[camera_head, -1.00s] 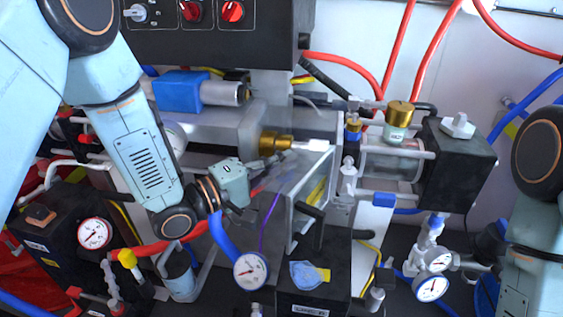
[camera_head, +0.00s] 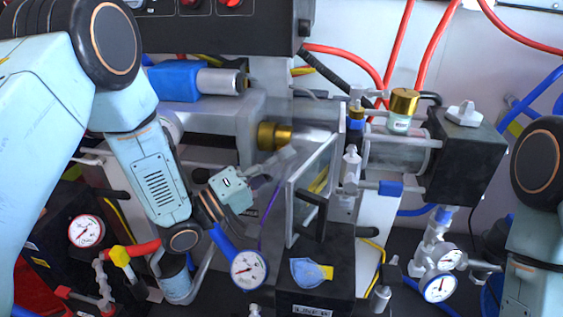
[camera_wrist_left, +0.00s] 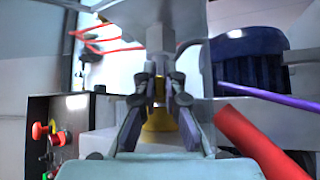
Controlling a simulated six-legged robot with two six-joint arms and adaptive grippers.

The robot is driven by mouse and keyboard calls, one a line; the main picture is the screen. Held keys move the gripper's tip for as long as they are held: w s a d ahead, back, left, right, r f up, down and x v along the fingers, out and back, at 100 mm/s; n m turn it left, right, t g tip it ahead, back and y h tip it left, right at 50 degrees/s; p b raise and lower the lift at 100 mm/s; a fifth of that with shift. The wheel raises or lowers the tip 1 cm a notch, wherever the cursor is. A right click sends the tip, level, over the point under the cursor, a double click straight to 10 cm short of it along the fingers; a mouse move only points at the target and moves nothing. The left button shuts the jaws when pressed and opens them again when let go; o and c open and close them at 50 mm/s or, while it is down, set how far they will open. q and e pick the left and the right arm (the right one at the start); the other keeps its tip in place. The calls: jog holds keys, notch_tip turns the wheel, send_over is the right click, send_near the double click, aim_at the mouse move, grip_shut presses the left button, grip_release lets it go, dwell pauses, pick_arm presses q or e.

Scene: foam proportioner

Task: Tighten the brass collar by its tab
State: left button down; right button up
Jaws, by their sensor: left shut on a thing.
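The brass collar (camera_head: 268,137) sits at the right end of a grey metal housing in the head view. My left gripper (camera_head: 290,153) reaches from the lower left, with its fingertips just below and right of the collar. In the left wrist view my left gripper (camera_wrist_left: 160,88) is shut on a small part between its fingertips, which looks like the collar's tab. The yellow-brass collar (camera_wrist_left: 158,122) shows between the fingers there. The fingers hide most of the tab. Of my right side only arm links show at the right edge.
A clear panel (camera_head: 310,180) in a grey frame stands right of the gripper. A pressure gauge (camera_head: 249,269) and blue hose are below it. A blue-bodied fitting (camera_head: 175,81) is above. A brass-capped bottle (camera_head: 399,112) stands to the right. Room around the fingers is tight.

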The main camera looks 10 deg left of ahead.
pick_arm(q)
jog(key=c, duration=1.4)
grip_release()
jog(key=shift+c, duration=0.2)
